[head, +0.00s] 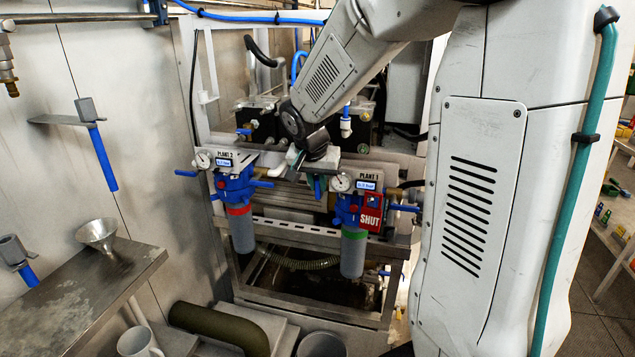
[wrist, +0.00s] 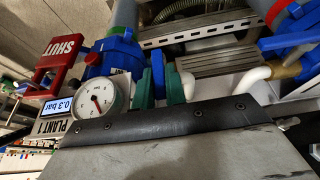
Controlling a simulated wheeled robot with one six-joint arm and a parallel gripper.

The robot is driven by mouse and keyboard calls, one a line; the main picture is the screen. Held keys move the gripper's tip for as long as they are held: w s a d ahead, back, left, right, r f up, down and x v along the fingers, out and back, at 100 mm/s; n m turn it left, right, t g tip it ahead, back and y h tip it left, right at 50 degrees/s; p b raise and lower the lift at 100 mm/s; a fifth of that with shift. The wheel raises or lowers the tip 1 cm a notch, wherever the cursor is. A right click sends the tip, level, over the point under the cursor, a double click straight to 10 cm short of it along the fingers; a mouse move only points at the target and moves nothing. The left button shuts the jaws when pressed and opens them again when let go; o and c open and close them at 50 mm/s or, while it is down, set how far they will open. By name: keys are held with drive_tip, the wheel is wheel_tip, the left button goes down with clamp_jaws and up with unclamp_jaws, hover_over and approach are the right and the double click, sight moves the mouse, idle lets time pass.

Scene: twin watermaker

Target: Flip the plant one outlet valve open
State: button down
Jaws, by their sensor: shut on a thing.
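Plant 1 (head: 347,213) is a blue filter head with a grey bowl and green ring below. A white label and a round gauge (wrist: 103,95) sit above it; the display reads about 0.3 bar in the wrist view. My gripper (head: 317,182) reaches down just left of the plant 1 gauge. In the wrist view its green fingers (wrist: 159,85) are closed on a blue valve lever (wrist: 158,68), which stands upright between them. The lever's pivot is hidden, and no marking shows whether it is the outlet valve. A red SHUT tag (head: 371,212) hangs right of the filter head.
Plant 2 (head: 236,188), with a red ring and blue levers, stands to the left. A perforated metal rail (head: 290,227) runs behind the filters. A steel shelf with a funnel (head: 97,233) is at the left. Pipes and hoses crowd the space behind.

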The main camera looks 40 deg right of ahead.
drive_tip(key=shift+w, duration=0.1)
drive_tip(key=shift+w+a+f+n+g+h, duration=0.2)
drive_tip(key=shift+w+a+n+g+h, duration=0.15)
drive_tip(key=shift+g+h, duration=0.6)
drive_tip(key=shift+w+a+f+n+g+h, duration=0.25)
drive_tip(key=shift+w+g+h, duration=0.1)
drive_tip(key=shift+g+h, duration=0.6)
drive_tip(key=shift+w+a+f+n+g+h, duration=0.15)
drive_tip(key=shift+w+a+n+g+h, duration=0.2)
drive_tip(key=shift+g+h, duration=0.6)
drive_tip(key=shift+g, duration=0.35)
drive_tip(key=c, duration=1.7)
unclamp_jaws()
drive_tip(key=shift+v, duration=3.9)
drive_tip(key=shift+o, duration=0.3)
